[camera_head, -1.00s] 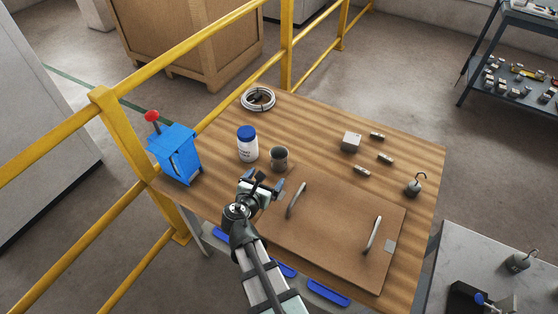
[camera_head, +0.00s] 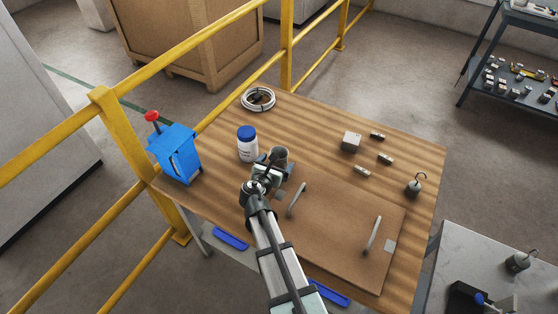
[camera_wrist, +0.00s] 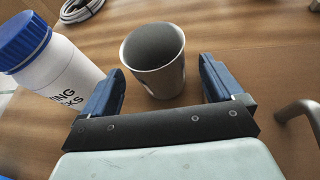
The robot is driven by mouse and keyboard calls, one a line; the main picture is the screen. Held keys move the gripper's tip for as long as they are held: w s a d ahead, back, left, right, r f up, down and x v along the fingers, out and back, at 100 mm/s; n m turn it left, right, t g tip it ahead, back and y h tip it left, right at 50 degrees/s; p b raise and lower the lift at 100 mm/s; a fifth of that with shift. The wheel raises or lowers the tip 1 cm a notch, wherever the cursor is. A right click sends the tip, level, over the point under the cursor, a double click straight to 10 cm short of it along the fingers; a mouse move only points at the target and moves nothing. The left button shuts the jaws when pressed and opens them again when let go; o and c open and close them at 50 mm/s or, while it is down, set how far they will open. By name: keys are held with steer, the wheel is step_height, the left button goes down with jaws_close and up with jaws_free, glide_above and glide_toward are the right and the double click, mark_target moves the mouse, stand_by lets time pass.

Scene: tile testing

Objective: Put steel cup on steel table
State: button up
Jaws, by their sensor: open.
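The steel cup (camera_head: 280,154) stands upright on the wooden table, right of a white bottle. In the wrist view the cup (camera_wrist: 156,62) is grey and its open top faces the camera. My gripper (camera_head: 272,164) is open, with its two blue fingers (camera_wrist: 162,82) on either side of the cup's near side. The fingers appear apart from the cup wall. A grey-topped steel table (camera_head: 480,262) is at the lower right in the head view, beside the wooden table.
A white bottle with a blue cap (camera_head: 247,143) stands close left of the cup. A brown board with two handles (camera_head: 335,225) lies on the right. A hook weight (camera_head: 414,184), metal blocks (camera_head: 352,140) and a cable coil (camera_head: 258,99) are also on the wooden table (camera_head: 310,125). Another hook weight (camera_head: 518,262) stands on the steel table.

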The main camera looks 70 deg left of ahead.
steer(key=x, duration=0.3)
steer(key=shift+a, duration=0.15)
steer(key=shift+c, duration=0.2)
steer(key=c, duration=1.2)
steer(key=shift+o, duration=0.2)
step_height(320, 180, up, 10)
